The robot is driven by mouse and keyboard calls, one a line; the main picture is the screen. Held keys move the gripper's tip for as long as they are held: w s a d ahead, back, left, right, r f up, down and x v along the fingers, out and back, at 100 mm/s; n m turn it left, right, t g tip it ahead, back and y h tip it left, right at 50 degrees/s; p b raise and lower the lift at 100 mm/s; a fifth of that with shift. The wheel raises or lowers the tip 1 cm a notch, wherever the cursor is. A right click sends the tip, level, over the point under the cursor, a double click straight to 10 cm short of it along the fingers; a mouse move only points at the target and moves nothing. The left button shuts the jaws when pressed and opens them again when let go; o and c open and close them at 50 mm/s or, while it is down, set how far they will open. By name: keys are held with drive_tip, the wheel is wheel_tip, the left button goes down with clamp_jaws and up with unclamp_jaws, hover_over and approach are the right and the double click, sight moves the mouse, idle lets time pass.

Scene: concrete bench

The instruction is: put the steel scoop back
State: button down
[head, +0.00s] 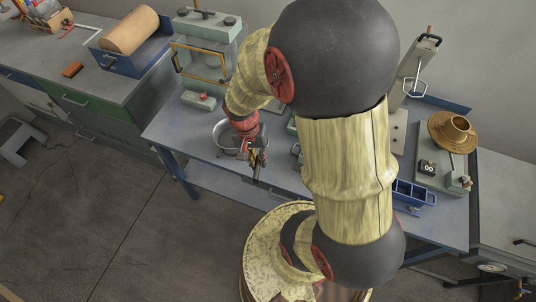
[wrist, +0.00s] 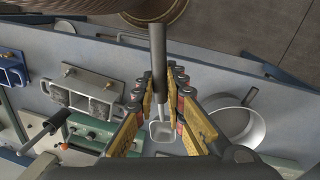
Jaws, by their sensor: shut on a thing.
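My gripper (head: 255,156) is over the near part of the bench, just to the right of a round steel pan (head: 226,138). In the wrist view my gripper (wrist: 162,112) has its yellow-padded fingers on both sides of the steel scoop (wrist: 162,131) and is shut on it. The scoop's long grey handle runs up the picture between the fingers, and its small squarish bowl shows below. The pan (wrist: 236,127) lies to the right of the fingers there. In the head view the scoop is too small to make out clearly.
The blue-grey bench (head: 190,128) holds a green-grey press (head: 205,50) behind my arm and a small box with a red knob (head: 199,100). At the right are a brown round piece (head: 453,130) and a blue tray (head: 412,194). My arm hides the bench's middle.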

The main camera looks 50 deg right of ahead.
drive_tip(key=s+m, duration=0.3)
drive_tip(key=s, duration=0.3)
drive_tip(key=w+d+f+b, duration=0.1)
drive_tip(key=w+d+f, duration=0.1)
drive_tip(key=w+f, duration=0.1)
drive_tip(key=w+d+f+b, duration=0.1)
drive_tip(key=w+d+f, duration=0.2)
drive_tip(key=w, duration=0.1)
drive_tip(key=w+d+f+b, duration=0.1)
drive_tip(key=w+d+f, duration=0.2)
drive_tip(key=shift+w+f, duration=0.15)
drive_tip(key=shift+w, duration=0.05)
drive_tip(key=shift+w+d+f, duration=0.1)
drive_tip(key=shift+f, duration=0.1)
drive_tip(key=shift+w+f+b, duration=0.1)
drive_tip(key=shift+f+b, duration=0.5)
drive_tip(key=shift+f, duration=1)
drive_tip(key=c, duration=2.3)
unclamp_jaws()
drive_tip(key=shift+f, duration=0.15)
drive_tip(key=o, duration=0.4)
drive_tip(key=shift+o, duration=0.3)
